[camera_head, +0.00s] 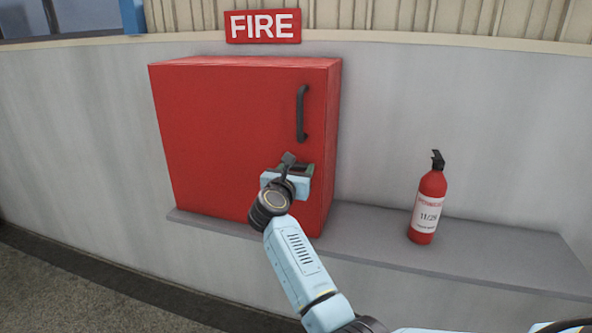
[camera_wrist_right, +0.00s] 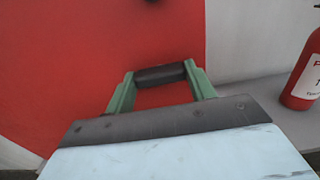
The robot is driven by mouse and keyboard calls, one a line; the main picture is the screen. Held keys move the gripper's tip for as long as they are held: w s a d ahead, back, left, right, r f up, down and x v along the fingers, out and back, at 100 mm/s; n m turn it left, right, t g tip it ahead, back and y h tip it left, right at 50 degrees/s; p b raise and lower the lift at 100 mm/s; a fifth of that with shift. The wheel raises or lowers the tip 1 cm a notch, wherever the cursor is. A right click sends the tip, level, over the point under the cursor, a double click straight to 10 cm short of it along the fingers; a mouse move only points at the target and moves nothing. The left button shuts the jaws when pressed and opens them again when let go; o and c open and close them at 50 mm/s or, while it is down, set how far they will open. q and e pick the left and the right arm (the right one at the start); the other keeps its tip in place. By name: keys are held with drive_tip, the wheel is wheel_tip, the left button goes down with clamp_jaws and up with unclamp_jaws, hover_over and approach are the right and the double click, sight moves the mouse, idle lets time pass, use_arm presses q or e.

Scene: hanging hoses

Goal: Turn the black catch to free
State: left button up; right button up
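The red cabinet (camera_head: 230,130) stands against the wall, its door closed as far as I can see. The black catch (camera_wrist_right: 160,75) is a short dark bar on the red door, lying nearly level in the right wrist view. My right gripper (camera_wrist_right: 160,76) has its green fingers at the two ends of the bar and seems to be closed on it. In the head view my right gripper (camera_head: 298,172) is at the lower right of the door, below the handle, and largely covers the catch. My left gripper is not in view.
A black door handle (camera_head: 301,114) is above the gripper. A red fire extinguisher (camera_head: 428,200) stands on the grey ledge (camera_head: 490,253) right of the cabinet. A FIRE sign (camera_head: 263,26) is above. The ledge between cabinet and extinguisher is clear.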

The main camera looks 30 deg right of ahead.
drive_tip(key=c, duration=0.4)
drive_tip(key=shift+r+n+p, duration=0.1)
drive_tip(key=shift+n+p, duration=0.9)
drive_tip(key=shift+p, duration=0.1)
drive_tip(key=n+p, duration=0.3)
drive_tip(key=shift+n, duration=0.3)
drive_tip(key=n+p, duration=0.7)
drive_tip(key=n, duration=0.1)
drive_tip(key=shift+n, duration=0.4)
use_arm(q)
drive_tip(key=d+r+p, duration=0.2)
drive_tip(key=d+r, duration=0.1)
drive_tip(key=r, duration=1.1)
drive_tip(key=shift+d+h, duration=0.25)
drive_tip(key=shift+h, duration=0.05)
use_arm(e)
drive_tip(key=shift+n, duration=1.8)
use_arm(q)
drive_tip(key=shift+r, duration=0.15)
use_arm(e)
drive_tip(key=o, duration=1)
